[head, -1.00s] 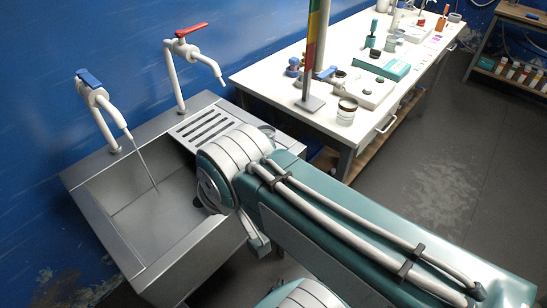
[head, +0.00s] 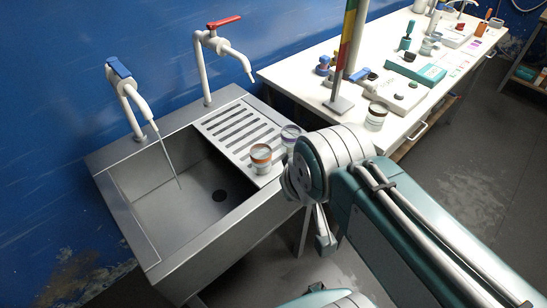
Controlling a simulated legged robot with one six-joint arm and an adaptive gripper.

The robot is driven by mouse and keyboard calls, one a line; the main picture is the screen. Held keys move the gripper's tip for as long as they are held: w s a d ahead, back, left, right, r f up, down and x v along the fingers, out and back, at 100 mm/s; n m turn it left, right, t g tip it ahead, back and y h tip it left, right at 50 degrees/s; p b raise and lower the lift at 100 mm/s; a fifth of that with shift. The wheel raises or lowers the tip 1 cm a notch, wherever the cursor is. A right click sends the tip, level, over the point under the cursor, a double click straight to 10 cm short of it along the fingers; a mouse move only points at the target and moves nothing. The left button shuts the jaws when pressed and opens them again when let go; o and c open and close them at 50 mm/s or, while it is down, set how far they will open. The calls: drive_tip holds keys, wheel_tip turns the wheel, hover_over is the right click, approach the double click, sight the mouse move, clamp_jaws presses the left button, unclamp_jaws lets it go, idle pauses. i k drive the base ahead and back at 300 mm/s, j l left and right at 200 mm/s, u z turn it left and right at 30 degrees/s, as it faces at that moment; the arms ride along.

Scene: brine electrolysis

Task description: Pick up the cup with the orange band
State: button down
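The cup with the orange band (head: 261,160) stands upright on the front right part of the slotted drainboard (head: 215,119) beside the sink basin. A second, similar cup with a pale purple band (head: 291,133) stands just behind it and to the right, close to my arm's joint. My arm reaches in from the lower right, and its big round joint is a little to the right of both cups.
The steel sink (head: 165,255) has a blue-handled tap (head: 125,90) and a red-handled tap (head: 213,50), with water running from the blue one. A white table (head: 300,75) at the back right holds a jar (head: 376,117), a colour-banded stand (head: 340,104) and other lab items.

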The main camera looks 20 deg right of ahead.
sight(261, 154)
drive_tip(key=i+j+z, duration=0.3)
drive_tip(key=i+l, duration=0.1)
drive_tip(key=l, duration=0.3)
drive_tip(key=l+u, duration=0.35)
drive_tip(key=k+l+u, duration=0.1)
drive_tip(key=l+u, duration=0.4)
drive_tip(key=u, duration=1.2)
